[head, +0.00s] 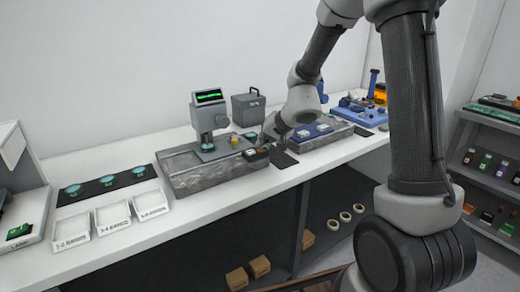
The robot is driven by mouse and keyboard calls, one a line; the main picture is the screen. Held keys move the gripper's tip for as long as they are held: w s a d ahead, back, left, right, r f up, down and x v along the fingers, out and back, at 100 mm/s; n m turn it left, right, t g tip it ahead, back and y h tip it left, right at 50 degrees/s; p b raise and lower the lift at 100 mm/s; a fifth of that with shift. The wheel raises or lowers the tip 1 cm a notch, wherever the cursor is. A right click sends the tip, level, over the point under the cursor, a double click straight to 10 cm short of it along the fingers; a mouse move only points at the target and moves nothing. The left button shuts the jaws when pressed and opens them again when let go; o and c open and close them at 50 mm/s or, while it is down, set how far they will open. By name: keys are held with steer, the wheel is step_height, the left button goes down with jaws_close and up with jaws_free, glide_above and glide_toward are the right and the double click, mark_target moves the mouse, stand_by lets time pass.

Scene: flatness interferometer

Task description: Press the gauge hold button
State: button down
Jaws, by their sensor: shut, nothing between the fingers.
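A small dark box with coloured spots on its top (256,154) sits at the front right of the grey stone slab (200,178); it may be the gauge with the hold button, but it is too small to tell. My gripper (266,137) is shut and empty, pointing down just above and behind this box. The arm's wrist hides part of the bench there. Whether the fingertips touch anything cannot be told. An instrument with a green-lit screen (209,97) stands on the slab to the left.
A grey lidded box (248,109) stands behind my gripper. A blue plate with white pieces (318,130) lies to the right. Three labelled white trays (72,232) and a dark mat with round discs (100,191) are at the left. Shelves stand far right.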

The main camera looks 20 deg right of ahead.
steer(key=shift+r, duration=0.9)
steer(key=shift+r, duration=0.1)
step_height(320, 180, up, 5)
steer(key=shift+f, duration=0.1)
stand_by(0.4)
stand_by(0.4)
